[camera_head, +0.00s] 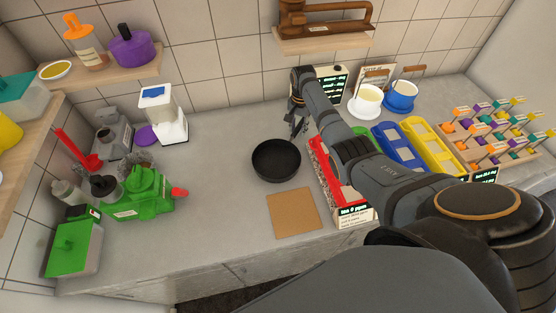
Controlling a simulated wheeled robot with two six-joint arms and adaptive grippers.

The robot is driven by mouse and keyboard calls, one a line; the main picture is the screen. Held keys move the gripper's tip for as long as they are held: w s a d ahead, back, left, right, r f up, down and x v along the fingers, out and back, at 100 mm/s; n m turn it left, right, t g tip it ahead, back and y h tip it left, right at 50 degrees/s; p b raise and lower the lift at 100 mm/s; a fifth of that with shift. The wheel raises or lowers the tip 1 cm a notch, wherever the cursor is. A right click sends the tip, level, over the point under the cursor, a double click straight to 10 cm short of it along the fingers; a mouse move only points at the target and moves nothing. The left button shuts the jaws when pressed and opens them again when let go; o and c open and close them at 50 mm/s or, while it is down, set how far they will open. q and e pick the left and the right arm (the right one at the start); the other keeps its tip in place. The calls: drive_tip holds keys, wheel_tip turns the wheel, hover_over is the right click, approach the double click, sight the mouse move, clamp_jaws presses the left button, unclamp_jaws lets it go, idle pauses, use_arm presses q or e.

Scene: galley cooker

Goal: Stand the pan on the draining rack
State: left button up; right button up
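The black round pan (276,161) lies flat on the grey counter, left of my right arm. My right gripper (297,126) points down just behind the pan's far right rim, where a handle would be too small to make out. The fingers are small and dark, and I cannot tell whether they are open, shut or touching the pan. I cannot pick out the draining rack for certain; part of the counter is hidden behind my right arm. My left gripper is not in view.
A tan square board (294,212) lies in front of the pan. A red tray (325,170) stands right of it, partly under my arm. Blue (397,147) and yellow (434,146) trays are farther right. A green machine (143,195) stands left.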

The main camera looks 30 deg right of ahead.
clamp_jaws()
